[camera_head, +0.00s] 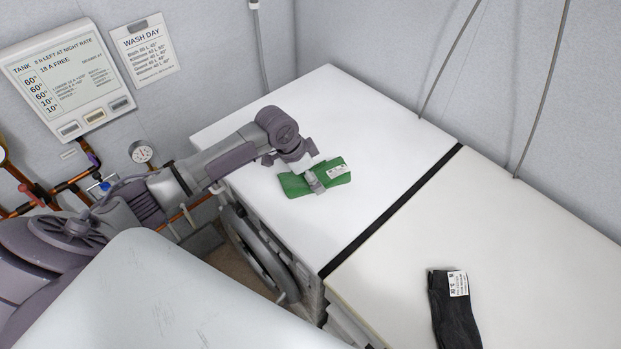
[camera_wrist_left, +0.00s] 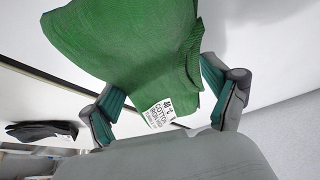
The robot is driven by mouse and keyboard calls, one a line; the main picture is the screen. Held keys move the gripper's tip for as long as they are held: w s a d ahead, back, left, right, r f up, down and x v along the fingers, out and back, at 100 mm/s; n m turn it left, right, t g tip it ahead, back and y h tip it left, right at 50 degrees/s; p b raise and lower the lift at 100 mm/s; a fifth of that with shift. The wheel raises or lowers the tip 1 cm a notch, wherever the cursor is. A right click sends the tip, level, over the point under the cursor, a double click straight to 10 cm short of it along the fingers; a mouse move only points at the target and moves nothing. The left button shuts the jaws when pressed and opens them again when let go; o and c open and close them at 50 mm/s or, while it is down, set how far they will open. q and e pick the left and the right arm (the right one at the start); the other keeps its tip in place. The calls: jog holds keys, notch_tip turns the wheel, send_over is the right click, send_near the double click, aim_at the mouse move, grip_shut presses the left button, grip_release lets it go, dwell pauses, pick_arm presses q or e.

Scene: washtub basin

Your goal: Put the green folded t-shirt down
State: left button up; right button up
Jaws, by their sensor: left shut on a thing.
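The green folded t-shirt (camera_head: 298,184) is at the white top of the left machine (camera_head: 260,130) in the head view. It has a white printed label near its right end. In the left wrist view the t-shirt (camera_wrist_left: 130,55) fills the upper middle, with its label towards the palm. My left gripper (camera_head: 316,181) is shut on the t-shirt from above, and its two fingers (camera_wrist_left: 160,100) stand on either side of the cloth. I cannot tell whether the cloth touches the white top. My right gripper is not in view.
A black folded garment (camera_head: 453,310) with a white label lies on the right-hand white top (camera_head: 540,250). A dark gap (camera_head: 395,210) divides the two tops. Grey hoses hang at the back wall. The left top is clear around the t-shirt.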

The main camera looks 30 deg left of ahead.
pick_arm(q)
jog(key=shift+w+a+f, duration=0.1)
jog(key=shift+a+f, duration=0.1)
jog(key=shift+a, duration=0.15)
jog(key=shift+f, duration=0.15)
notch_tip(320, 180, down, 3)
jog(key=shift+f+p, duration=0.15)
jog(key=shift+p, duration=0.5)
jog(key=shift+f, duration=0.25)
jog(key=shift+f, duration=0.15)
jog(key=o, duration=1)
